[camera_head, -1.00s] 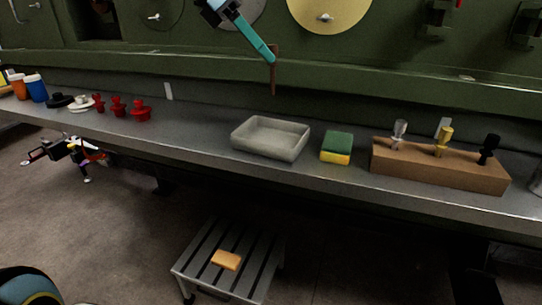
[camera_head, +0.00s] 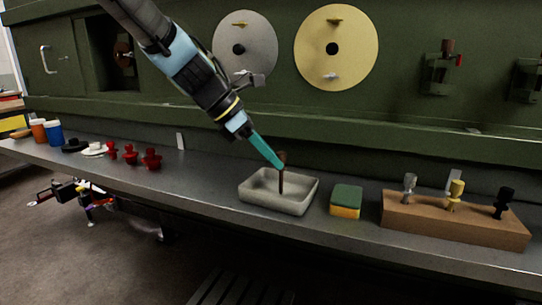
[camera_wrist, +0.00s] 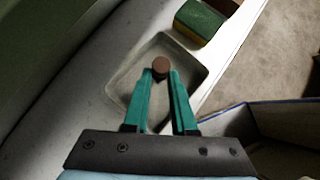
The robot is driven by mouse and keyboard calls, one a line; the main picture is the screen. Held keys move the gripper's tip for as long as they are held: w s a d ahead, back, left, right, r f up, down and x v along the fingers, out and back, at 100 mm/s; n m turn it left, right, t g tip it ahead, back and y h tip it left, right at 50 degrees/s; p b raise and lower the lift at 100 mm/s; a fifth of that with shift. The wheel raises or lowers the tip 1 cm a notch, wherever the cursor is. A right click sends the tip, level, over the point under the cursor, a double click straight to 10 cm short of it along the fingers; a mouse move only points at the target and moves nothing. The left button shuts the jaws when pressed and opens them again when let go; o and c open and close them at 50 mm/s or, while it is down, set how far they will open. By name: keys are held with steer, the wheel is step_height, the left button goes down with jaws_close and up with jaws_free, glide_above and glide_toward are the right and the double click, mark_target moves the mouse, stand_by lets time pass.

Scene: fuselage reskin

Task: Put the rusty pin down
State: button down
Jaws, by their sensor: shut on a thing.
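The rusty pin (camera_head: 281,184) is a thin brown rod with a wider head, held upright. My gripper (camera_head: 281,166) has teal fingers shut on it near its top. The pin is over the grey tray (camera_head: 249,197) on the bench, with its lower end at or just above the tray's inside; I cannot tell whether it touches. In the wrist view, the pin's round brown head (camera_wrist: 161,65) shows between the fingertips (camera_wrist: 161,78), with the tray (camera_wrist: 128,72) around and below it.
A green and yellow sponge (camera_head: 346,200) lies right of the tray. A wooden block (camera_head: 455,222) holding several pegs stands farther right. Red knobs (camera_head: 151,159) and cups (camera_head: 54,133) are at left. The green wall (camera_head: 420,140) rises behind the bench.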

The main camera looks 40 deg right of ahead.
steer(key=shift+f, duration=0.15)
steer(key=c, duration=0.7)
jaws_free()
steer(key=shift+c, duration=0.2)
